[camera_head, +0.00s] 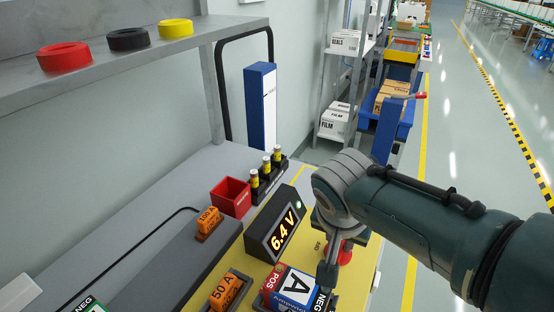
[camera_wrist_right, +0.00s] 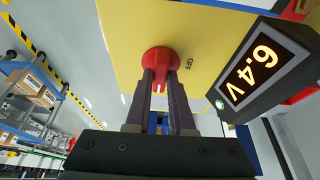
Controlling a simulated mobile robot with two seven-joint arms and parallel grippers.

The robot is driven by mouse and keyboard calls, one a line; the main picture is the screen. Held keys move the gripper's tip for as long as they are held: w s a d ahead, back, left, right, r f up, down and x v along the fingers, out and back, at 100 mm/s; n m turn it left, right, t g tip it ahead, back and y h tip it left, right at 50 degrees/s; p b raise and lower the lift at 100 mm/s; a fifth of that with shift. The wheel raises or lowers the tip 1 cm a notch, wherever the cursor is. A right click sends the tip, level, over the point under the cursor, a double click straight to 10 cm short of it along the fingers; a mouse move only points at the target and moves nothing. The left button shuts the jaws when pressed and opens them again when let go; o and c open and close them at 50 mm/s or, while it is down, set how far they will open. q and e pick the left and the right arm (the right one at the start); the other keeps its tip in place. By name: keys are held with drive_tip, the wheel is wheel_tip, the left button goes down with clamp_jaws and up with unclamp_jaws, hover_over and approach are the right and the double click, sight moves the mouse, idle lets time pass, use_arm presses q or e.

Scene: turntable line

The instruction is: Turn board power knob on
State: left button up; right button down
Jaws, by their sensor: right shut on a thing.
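The red power knob (camera_wrist_right: 160,57) sits on the yellow board (camera_wrist_right: 121,30), with the printed word OFF (camera_wrist_right: 189,64) beside it. In the head view the knob (camera_head: 346,252) is partly hidden by my right gripper (camera_head: 334,264). In the wrist view my right gripper (camera_wrist_right: 160,79) has its two dark fingers on either side of the knob's red grip, shut on it. A black display (camera_head: 275,232) next to the knob reads 6.4 V, and a small green light shows on it. My left gripper is not in view.
A red bin (camera_head: 231,197) and a rack of small cylinders (camera_head: 267,178) lie behind the display. A shelf with tape rolls (camera_head: 128,40) hangs at upper left.

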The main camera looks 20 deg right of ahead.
idle(0.5)
drive_tip(key=c, duration=0.8)
unclamp_jaws()
drive_tip(key=p+v, duration=0.4)
drive_tip(key=v, duration=0.6)
drive_tip(key=shift+f, duration=0.1)
